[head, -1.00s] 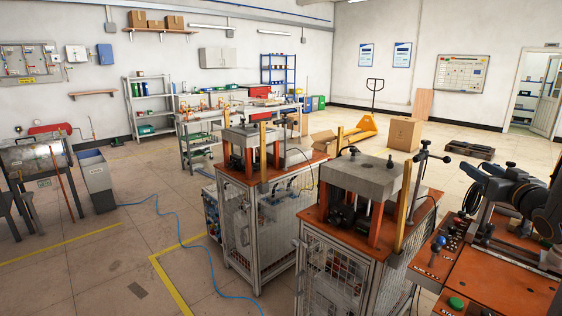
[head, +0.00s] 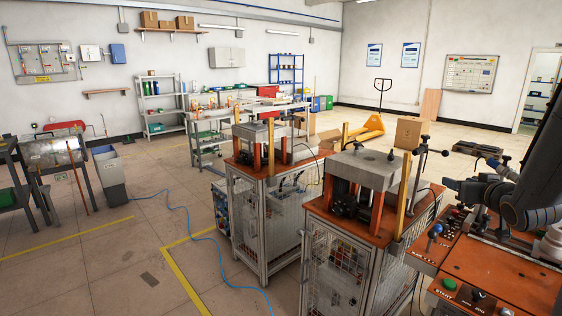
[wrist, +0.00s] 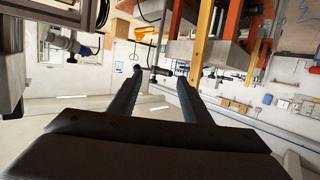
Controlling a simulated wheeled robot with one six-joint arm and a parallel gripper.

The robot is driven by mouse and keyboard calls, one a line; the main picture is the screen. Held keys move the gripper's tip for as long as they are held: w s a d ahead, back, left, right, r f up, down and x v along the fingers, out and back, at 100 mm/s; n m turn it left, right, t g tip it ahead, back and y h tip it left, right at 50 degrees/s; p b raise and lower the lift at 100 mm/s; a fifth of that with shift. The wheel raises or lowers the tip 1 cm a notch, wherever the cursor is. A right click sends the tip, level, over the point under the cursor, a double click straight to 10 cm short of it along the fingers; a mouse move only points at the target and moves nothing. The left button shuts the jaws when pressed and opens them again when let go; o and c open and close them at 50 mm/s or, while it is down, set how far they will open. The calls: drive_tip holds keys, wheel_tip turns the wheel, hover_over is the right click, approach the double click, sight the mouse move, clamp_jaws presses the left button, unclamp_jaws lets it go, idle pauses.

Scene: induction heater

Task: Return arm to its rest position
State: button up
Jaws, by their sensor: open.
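My arm (head: 530,195) reaches in from the right edge of the head view, above the orange-topped bench. Its dark end points left, over the bench's control panel, and the jaws are too small to make out clearly there. In the wrist view my gripper (wrist: 160,74) shows two dark fingers set well apart. Nothing is held between them. The wrist picture is upside down, with the room seen beyond the fingers.
The orange-topped bench (head: 490,270) carries a green button (head: 449,284) and a blue-knobbed lever (head: 436,231). Two caged press stations, a nearer one (head: 366,168) and a farther one (head: 262,131), stand to its left. A blue hose (head: 190,222) lies on the open floor.

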drive_tip(key=s+a+f+g, duration=0.1)
drive_tip(key=a+f+g, duration=0.4)
drive_tip(key=a, duration=0.4)
drive_tip(key=s+a+f+n+g+y+b, duration=0.1)
drive_tip(key=s+a+f+g, duration=0.3)
drive_tip(key=s+a, duration=0.7)
drive_tip(key=s+a+f+g+y+b, duration=0.1)
drive_tip(key=s+a+f+g, duration=0.3)
drive_tip(key=s+a+f, duration=0.3)
drive_tip(key=s+a, duration=0.4)
drive_tip(key=shift+s+a+n+g+y, duration=0.3)
drive_tip(key=shift+s+a+n, duration=0.1)
